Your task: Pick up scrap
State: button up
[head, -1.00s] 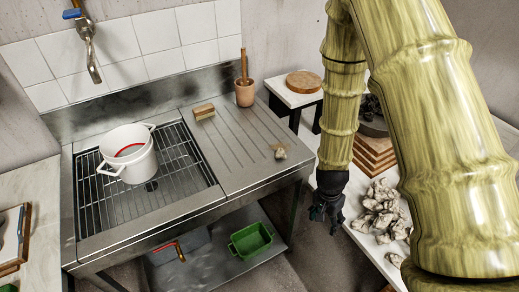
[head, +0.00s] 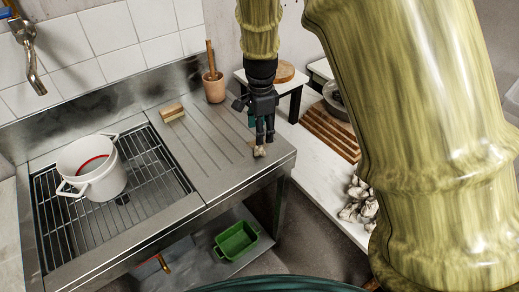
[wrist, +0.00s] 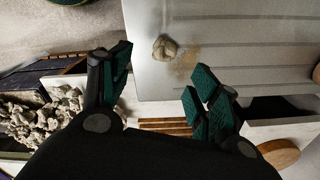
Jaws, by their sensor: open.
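The scrap (head: 259,151) is a small, pale, lumpy piece of clay on the right end of the steel drainboard. In the wrist view the scrap (wrist: 165,48) lies near the board's edge, beyond the fingertips and between their lines, with a brownish smear beside it. My gripper (head: 262,135) is over the right part of the drainboard, pointing down, just above or behind the scrap. In the wrist view my gripper (wrist: 158,78) has its two green-padded fingers wide apart, with nothing between them. I cannot tell the exact height gap.
A brush (head: 172,113) and a pot with a wooden handle (head: 213,88) stand at the drainboard's back. A green bin (head: 236,240) sits on the lower shelf. Clay lumps (head: 358,203) lie on the white table at right.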

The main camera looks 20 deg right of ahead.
aim_at(258, 147)
jog(key=shift+w+a+f+p, duration=0.1)
jog(key=shift+f+p, duration=0.05)
jog(key=shift+f, duration=0.8)
jog(key=shift+a+f+p, duration=0.1)
jog(key=shift+f+p, duration=0.05)
jog(key=shift+f, duration=0.8)
jog(key=shift+w+f+p, duration=0.15)
jog(key=shift+f+p, duration=0.15)
jog(key=shift+f, duration=0.9)
jog(key=shift+w+f+p, duration=0.15)
jog(key=shift+f+p, duration=0.15)
jog(key=shift+f, duration=0.85)
jog(key=c, duration=1.1)
